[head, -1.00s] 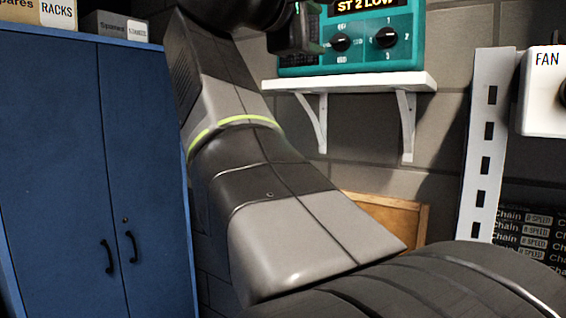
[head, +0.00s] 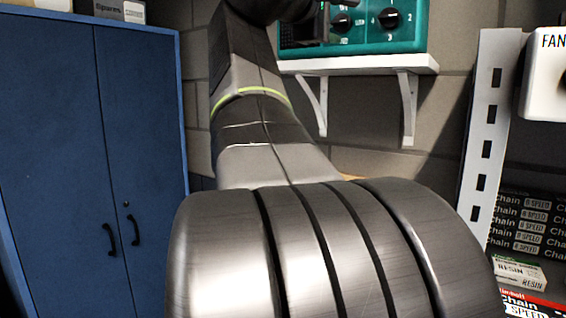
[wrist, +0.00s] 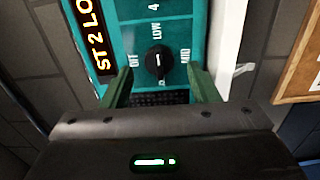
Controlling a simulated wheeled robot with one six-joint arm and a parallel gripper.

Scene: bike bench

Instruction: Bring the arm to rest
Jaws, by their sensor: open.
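My gripper (wrist: 160,95) shows in the wrist view with its two green fingers apart and nothing between them. The teal control box (wrist: 185,12) lies just beyond the fingertips, and its black knob (wrist: 158,66), with OFF, LOW and MID marks around it, appears between them. In the head view my gripper (head: 305,28) is partly cut off at the top, in front of the left part of the teal box (head: 408,40). I cannot tell whether the fingers touch the box. My arm rises through the middle of the head view.
The box stands on a white bracketed shelf (head: 360,64). A blue cabinet (head: 60,160) is at the left. A white slotted upright (head: 487,140), a white FAN box (head: 545,80) and several chain boxes (head: 525,225) are at the right. A wood-framed board (wrist: 295,75) shows in the wrist view.

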